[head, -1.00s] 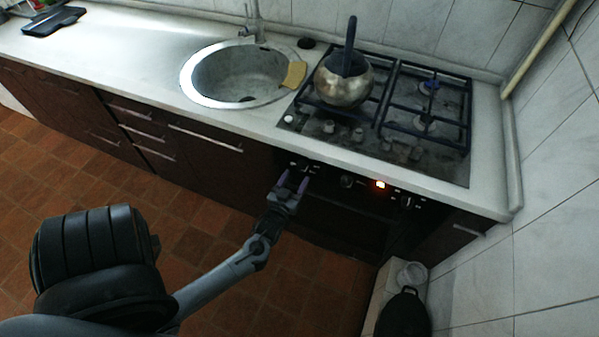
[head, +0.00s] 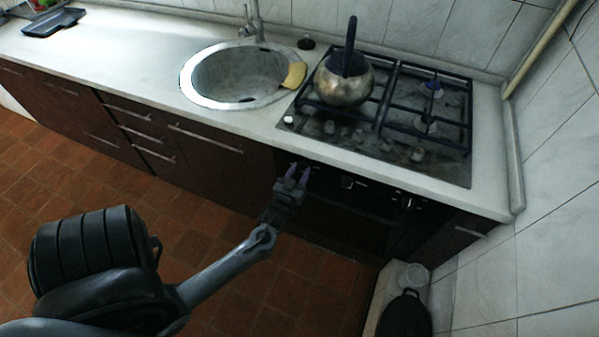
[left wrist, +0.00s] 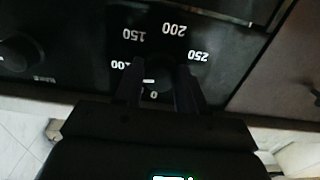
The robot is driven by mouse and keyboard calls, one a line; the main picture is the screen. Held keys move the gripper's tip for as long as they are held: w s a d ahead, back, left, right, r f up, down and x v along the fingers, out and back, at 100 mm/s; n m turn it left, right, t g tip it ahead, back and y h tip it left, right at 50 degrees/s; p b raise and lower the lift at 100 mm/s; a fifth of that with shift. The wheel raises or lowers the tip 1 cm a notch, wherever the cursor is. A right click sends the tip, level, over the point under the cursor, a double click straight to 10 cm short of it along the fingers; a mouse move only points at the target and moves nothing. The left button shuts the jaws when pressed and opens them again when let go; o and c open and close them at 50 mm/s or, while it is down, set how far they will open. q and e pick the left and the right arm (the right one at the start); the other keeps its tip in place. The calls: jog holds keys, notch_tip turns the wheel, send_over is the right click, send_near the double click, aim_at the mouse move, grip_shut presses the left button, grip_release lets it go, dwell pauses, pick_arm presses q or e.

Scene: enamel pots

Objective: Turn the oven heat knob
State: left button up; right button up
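The oven heat knob (left wrist: 157,83) shows in the left wrist view, dark with a short white mark, in a dial printed 0, 100, 150, 200 and 250, seen upside down. My left gripper (left wrist: 157,75) has one finger on each side of it, close against it, and looks shut on it. In the head view my left gripper (head: 299,173) is at the left end of the oven's control panel (head: 330,179), and its fingers hide the knob there. My right gripper is not in view.
Another knob (left wrist: 18,52) is beside the dial. A metal kettle (head: 343,84) stands on the gas hob (head: 452,160), right of the sink (head: 188,85). The floor left of the arm is open.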

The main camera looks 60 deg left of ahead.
pick_arm(q)
jog(key=shift+c, duration=0.7)
jog(key=shift+n, duration=0.4)
jog(key=shift+r+n+p, duration=0.15)
jog(key=shift+n+p, duration=0.35)
jog(key=shift+p, duration=0.1)
jog(key=n+p, duration=0.2)
jog(key=n, duration=0.3)
jog(key=shift+p, duration=0.3)
jog(key=n+p, duration=0.1)
jog(key=n, duration=0.3)
jog(key=shift+n+p, duration=0.4)
jog(key=n+p, duration=0.1)
jog(key=n, duration=0.3)
jog(key=shift+d+n+p, duration=0.1)
jog(key=shift+n+p, duration=0.2)
jog(key=shift+n, duration=0.1)
